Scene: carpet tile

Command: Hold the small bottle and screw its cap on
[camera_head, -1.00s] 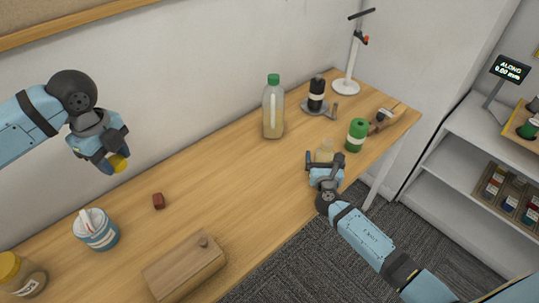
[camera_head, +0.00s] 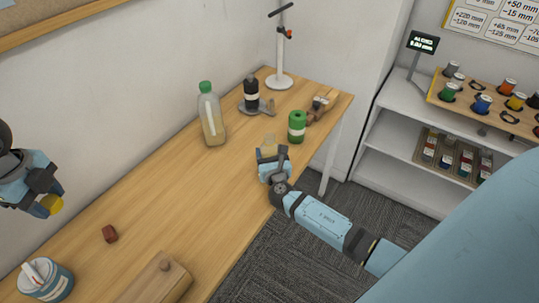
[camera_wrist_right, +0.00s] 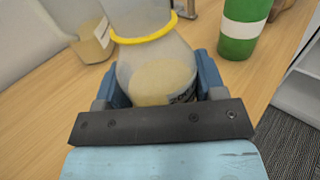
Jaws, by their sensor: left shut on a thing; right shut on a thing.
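The small bottle (camera_wrist_right: 165,75) is clear with pale yellow contents and a yellow ring at its neck. It stands upright on the table, and its top is cut off in the right wrist view. My right gripper (camera_head: 268,164) is shut around its body, with a finger on each side; the bottle (camera_head: 269,146) shows just behind it in the head view. My left gripper (camera_head: 44,205) is at the left edge, shut on the yellow cap (camera_head: 55,204). It holds the cap in the air, well away from the bottle.
Near the bottle are a green canister (camera_head: 297,127) with a white band, a tall green-capped bottle (camera_head: 212,118) and a dark bottle (camera_head: 251,92). A red block (camera_head: 109,233), a wooden box (camera_head: 155,284) and a tub (camera_head: 47,281) are nearer. The table's middle is clear.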

